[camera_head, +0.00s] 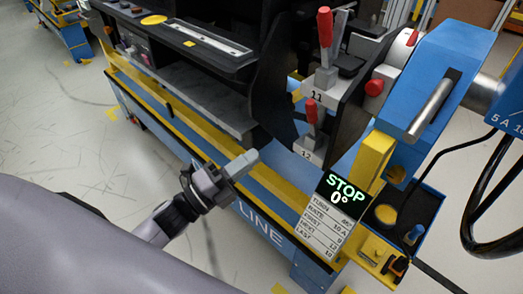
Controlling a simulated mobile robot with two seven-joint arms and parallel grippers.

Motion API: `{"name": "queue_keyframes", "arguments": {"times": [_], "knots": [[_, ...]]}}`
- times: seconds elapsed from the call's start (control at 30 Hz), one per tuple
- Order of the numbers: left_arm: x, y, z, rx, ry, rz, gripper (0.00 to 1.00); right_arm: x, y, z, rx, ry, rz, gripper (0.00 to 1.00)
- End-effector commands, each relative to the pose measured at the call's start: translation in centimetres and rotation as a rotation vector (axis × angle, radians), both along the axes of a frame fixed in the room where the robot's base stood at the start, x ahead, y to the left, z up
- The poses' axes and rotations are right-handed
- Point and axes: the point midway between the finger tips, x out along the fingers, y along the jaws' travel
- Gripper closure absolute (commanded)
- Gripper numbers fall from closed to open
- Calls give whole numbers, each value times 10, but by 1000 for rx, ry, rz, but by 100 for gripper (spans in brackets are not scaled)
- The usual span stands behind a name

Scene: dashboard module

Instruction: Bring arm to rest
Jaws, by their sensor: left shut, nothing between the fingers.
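My left gripper (243,164) is in the middle of the head view, in front of the dashboard module's lower yellow rail. Its fingers are shut and hold nothing. My left arm comes in from the lower left, and a large grey part of my body fills the lower left corner. The dashboard module (205,92) stands behind the gripper. I cannot tell the exact gap between the fingertips and the bench. My right gripper does not show.
Two red-handled levers stand on the module, marked 11 (326,55) and 12 (311,125). A blue block with a metal handle (433,105) is at the right. Black cables hang at the far right. Open floor lies at the left.

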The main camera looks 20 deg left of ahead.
Motion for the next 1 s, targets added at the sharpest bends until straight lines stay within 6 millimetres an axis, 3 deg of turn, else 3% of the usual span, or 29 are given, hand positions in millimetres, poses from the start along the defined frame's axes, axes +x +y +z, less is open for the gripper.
{"name": "queue_keyframes", "arguments": {"times": [0.33,0.47,0.67,0.8,1.0], "knots": [[-7,5,-2,-8,8,2,100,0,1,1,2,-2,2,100],[-10,8,-10,-114,135,33,100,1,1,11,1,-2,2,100],[-34,17,-54,-553,614,178,100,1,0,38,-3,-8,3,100],[-72,16,-94,-893,948,317,100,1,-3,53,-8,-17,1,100],[-121,5,-129,-1212,1240,479,100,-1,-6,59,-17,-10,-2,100]]}}
